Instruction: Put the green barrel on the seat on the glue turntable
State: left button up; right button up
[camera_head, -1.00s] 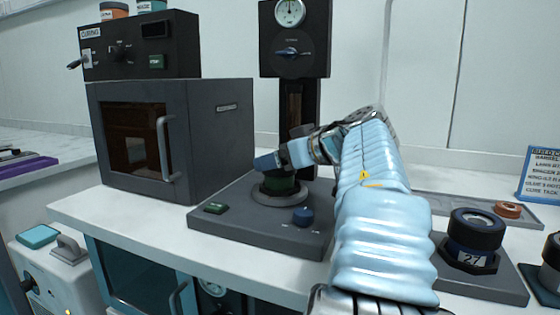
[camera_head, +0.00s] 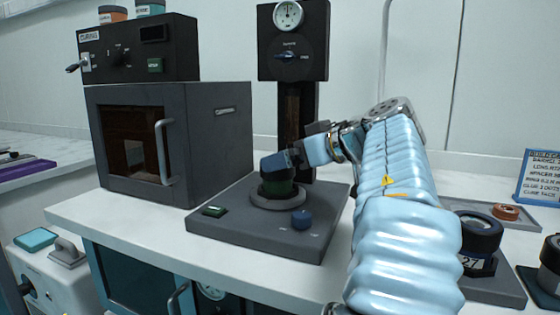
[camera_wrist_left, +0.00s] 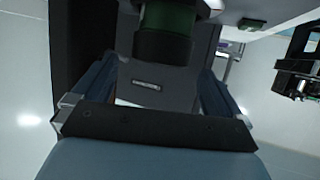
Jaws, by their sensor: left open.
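The green barrel (camera_head: 279,188), with a dark band, stands upright on the round grey seat (camera_head: 290,203) of the glue turntable (camera_head: 240,222). In the left wrist view the barrel (camera_wrist_left: 168,20) shows at the top, cut off by the frame edge. My left gripper (camera_head: 280,160) is at the barrel's upper part, its arm entering from the lower right. In the left wrist view its blue fingers (camera_wrist_left: 158,75) are spread apart, with the barrel just beyond their tips and a gap on each side. The barrel's top is partly hidden by the gripper. My right gripper is not in view.
A dark column with a gauge (camera_head: 288,15) rises behind the turntable. A grey curing oven (camera_head: 215,140) stands close on the left. A dark jar (camera_head: 480,235) stands to the right.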

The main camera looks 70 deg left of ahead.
pick_arm(q)
jog(key=v, duration=0.7)
jog(key=shift+w+d+r, duration=0.2)
jog(key=shift+d, duration=0.1)
jog(key=shift+c, duration=0.5)
